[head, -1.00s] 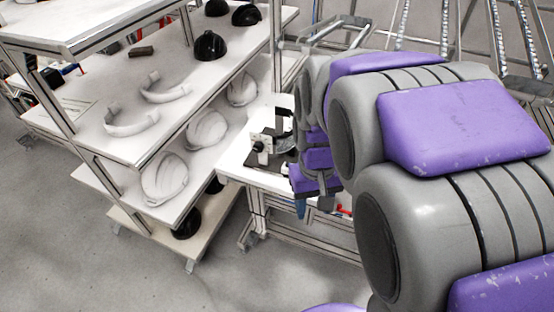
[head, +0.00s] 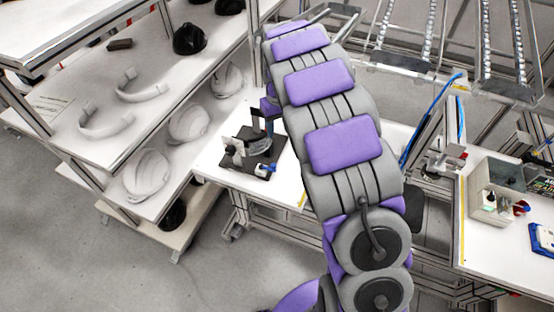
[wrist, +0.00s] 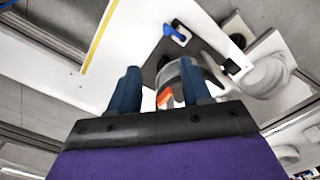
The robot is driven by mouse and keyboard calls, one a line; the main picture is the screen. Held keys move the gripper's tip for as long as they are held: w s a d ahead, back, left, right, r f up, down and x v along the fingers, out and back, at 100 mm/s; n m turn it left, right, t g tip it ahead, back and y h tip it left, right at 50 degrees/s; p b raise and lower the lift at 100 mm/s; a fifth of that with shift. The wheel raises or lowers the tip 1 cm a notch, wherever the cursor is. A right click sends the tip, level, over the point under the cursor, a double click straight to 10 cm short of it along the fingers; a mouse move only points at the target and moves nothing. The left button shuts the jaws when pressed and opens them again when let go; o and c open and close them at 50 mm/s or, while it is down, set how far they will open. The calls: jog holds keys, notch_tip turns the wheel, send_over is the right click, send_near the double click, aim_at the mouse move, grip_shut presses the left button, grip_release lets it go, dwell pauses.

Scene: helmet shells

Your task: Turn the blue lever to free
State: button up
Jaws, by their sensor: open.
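A small blue lever (head: 266,169) shows at the front of a dark fixture plate (head: 243,160) on the white bench. It also shows in the wrist view (wrist: 174,34), at the near-top edge of the plate, beyond the fingertips. My gripper (wrist: 160,84) is open, its two blue fingers apart. A grey rounded part with an orange patch (wrist: 166,98) shows between and behind the fingers; I cannot tell if they touch it. In the head view my gripper is mostly hidden by my arm, above the back of the fixture. The lever is clear of the fingers.
A shelf rack (head: 110,95) at left holds white helmet shells (head: 188,124), headband pieces and dark domes (head: 189,39). At right, another bench (head: 480,240) carries a grey bin (head: 497,190). Grey floor (head: 80,250) is open at front left.

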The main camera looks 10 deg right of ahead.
jog(key=b, duration=0.1)
send_near(273, 164)
notch_tip(273, 164, down, 8)
jog(key=shift+s+a+f+b, duration=0.1)
jog(key=shift+a+f+b, duration=0.15)
jog(key=shift+b, duration=0.6)
jog(key=shift+a, duration=0.3)
jog(key=shift+d, duration=0.4)
jog(key=shift+c, duration=0.4)
jog(key=shift+d, duration=0.5)
jog(key=c, duration=0.3)
jog(key=shift+a, duration=0.55)
grip_shut()
jog(key=shift+d, duration=0.15)
